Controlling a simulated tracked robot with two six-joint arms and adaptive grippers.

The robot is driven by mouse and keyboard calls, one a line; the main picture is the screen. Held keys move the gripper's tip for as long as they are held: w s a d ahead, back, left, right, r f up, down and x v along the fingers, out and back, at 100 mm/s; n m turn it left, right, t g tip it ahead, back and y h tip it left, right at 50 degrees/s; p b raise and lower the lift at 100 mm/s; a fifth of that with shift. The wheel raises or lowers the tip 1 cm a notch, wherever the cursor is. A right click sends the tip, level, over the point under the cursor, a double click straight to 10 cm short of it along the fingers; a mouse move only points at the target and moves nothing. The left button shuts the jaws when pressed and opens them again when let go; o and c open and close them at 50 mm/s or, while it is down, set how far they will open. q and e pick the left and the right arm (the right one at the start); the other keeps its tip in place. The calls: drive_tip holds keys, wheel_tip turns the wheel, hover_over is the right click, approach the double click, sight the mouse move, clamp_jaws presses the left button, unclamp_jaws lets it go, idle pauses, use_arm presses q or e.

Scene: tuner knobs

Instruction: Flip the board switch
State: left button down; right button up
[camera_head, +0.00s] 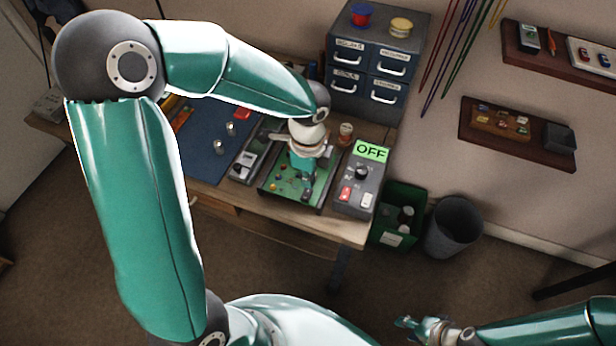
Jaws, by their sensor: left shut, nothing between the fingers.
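A green circuit board (318,190) in a dark frame lies near the front edge of the workbench (345,230). My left gripper (303,176) is over the middle of the board, shut and empty, and covers part of it. I cannot tell which part is the board switch or whether the fingers touch anything. A grey control box (350,179) stands just right of the board. Its green display (371,151) reads OFF. It has a dark knob, a red and a white button. My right gripper (408,323) is low at the bottom right, away from the bench; its opening is unclear.
A grey device (242,172) with a dark knob sits left of the board, beside a blue mat (205,150). A drawer cabinet (372,55) stands behind. A green crate (402,200) and grey bin (455,222) stand on the floor at right.

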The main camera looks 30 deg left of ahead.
sight(308, 191)
use_arm(q)
wheel_tip(308, 191, up, 10)
drive_tip(key=b, duration=0.1)
drive_tip(key=shift+r, duration=0.2)
drive_tip(key=shift+f, duration=0.1)
use_arm(e)
drive_tip(key=shift+f, duration=0.1)
use_arm(q)
drive_tip(key=b, duration=0.9)
drive_tip(key=shift+a+r, duration=0.1)
drive_tip(key=shift+r, duration=0.1)
use_arm(e)
wheel_tip(308, 191, down, 8)
drive_tip(key=shift+f, duration=0.25)
use_arm(q)
drive_tip(key=shift+f, duration=0.15)
use_arm(e)
drive_tip(key=shift+a, duration=0.1)
use_arm(q)
wheel_tip(308, 191, down, 14)
drive_tip(key=shift+r+b, duration=0.1)
drive_tip(key=shift+b, duration=0.6)
use_arm(e)
drive_tip(key=shift+f, duration=0.75)
